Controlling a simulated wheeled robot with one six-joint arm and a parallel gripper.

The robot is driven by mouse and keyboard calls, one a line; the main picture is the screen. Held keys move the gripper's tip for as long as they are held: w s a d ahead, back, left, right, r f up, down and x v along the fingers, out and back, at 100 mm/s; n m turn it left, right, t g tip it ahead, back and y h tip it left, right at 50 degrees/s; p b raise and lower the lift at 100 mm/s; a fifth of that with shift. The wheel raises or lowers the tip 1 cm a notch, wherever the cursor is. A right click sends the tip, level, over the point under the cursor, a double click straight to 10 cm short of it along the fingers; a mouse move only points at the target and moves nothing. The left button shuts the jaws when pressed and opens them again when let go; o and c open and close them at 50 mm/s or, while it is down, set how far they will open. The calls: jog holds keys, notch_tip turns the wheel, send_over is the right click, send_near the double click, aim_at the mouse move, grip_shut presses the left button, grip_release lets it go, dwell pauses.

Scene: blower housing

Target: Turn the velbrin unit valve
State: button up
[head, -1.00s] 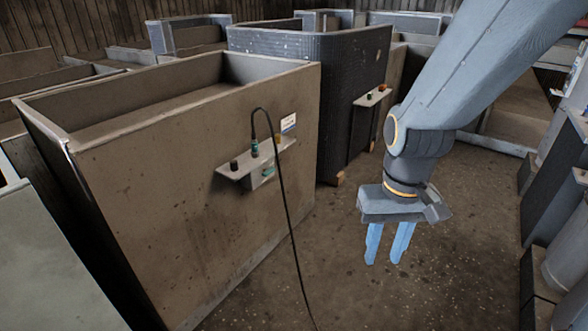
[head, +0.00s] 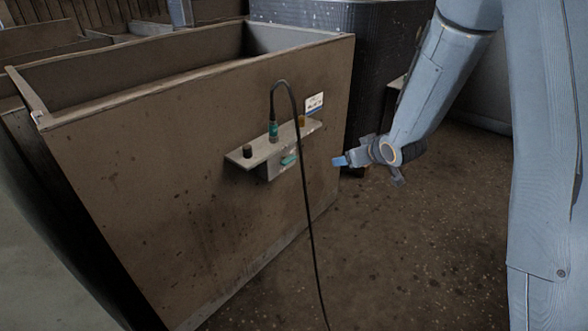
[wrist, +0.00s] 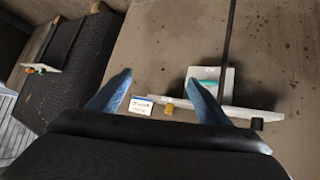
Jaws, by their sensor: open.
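A small shelf (head: 262,153) sticks out from the brown bin's side wall in the head view. Below it is a box with a teal handle (head: 289,160), which looks like the valve. The handle also shows in the wrist view (wrist: 208,84), partly behind a finger. A white label (head: 314,104) sits beside the shelf; I cannot read its name. My gripper (head: 340,161) is to the right of the handle, apart from it, roughly level with it in the picture. In the wrist view its blue fingers (wrist: 158,80) are spread with nothing between them.
The shelf carries a black knob (head: 247,151), a teal connector (head: 273,131) and a yellow knob (head: 301,121). A black cable (head: 308,215) loops from the connector and hangs down past the handle. A dark bin (wrist: 75,80) with a similar shelf (wrist: 40,68) stands alongside.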

jog(key=w+a+f+n+t+y+b, duration=0.1)
jog(key=w+a+f+n+y+b, duration=0.1)
jog(key=w+a+f+y, duration=0.3)
jog(key=n+y+b, duration=0.3)
jog(key=y, duration=0.3)
send_near(291, 160)
jog(key=a, duration=0.1)
jog(key=x, duration=0.8)
jog(key=shift+w+d, duration=0.15)
jog(key=shift+w, duration=0.2)
jog(key=shift+c, duration=0.4)
jog(key=c, duration=1)
jog(key=shift+o, duration=0.2)
